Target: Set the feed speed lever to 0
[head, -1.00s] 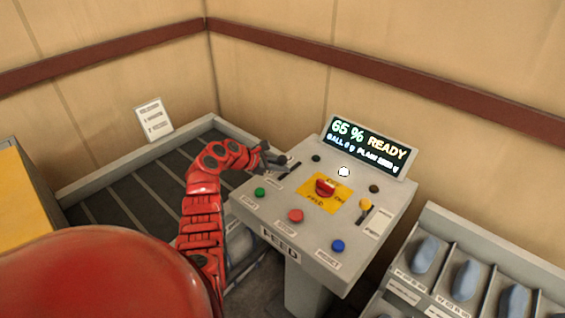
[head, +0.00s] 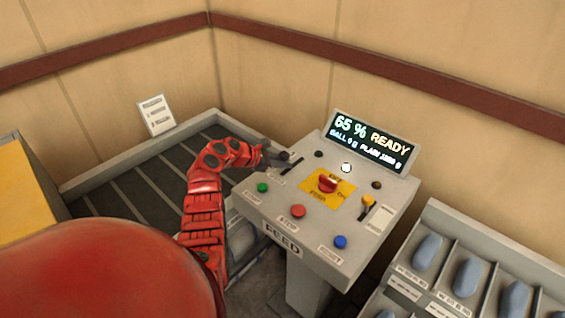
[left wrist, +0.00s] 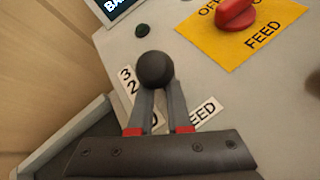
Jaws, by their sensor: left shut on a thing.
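The feed speed lever has a round black knob (left wrist: 155,69), seen in the left wrist view between my fingertips. In the head view the lever knob (head: 284,156) is at the far left corner of the grey control panel (head: 303,237). My left gripper (head: 276,158) reaches it from the left and is shut on it. In the left wrist view the left gripper (left wrist: 157,88) hides the slot and part of the scale label (left wrist: 128,80), where 3 and 2 can be read. The lever's exact setting cannot be told. My right gripper is not in view.
A red rotary switch (head: 328,183) sits on a yellow plate mid-panel. Green (head: 263,188), red (head: 298,211) and blue (head: 340,242) buttons line the front. A yellow-knobbed lever (head: 368,201) is at right. The display (head: 370,142) reads 65 % READY. Bins (head: 445,270) stand at right.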

